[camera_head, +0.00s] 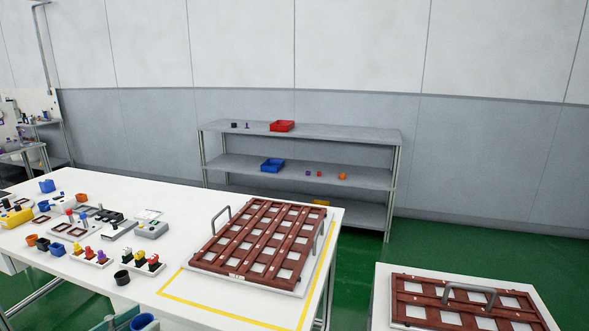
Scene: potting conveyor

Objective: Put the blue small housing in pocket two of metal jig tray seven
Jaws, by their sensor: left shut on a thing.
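My left gripper (124,320) shows only partly at the bottom edge, left of centre. It is shut on a blue round housing (145,322), held low by the table's front; its lower part is cut off. A jig tray (237,273) with a reddish-brown grid, pale square pockets and handles lies on the white table inside a yellow outline. A second similar jig tray (418,300) lies on a separate table at the lower right. Their labels are too small to read. The pockets that I see look empty. My right gripper is out of view.
The white table's left side holds small cups, including a blue one (58,249), an orange one (32,240) and a black one (122,277), plus coloured parts on stands. A grey shelf (300,130) with red and blue bins stands behind. Green floor separates the two tables.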

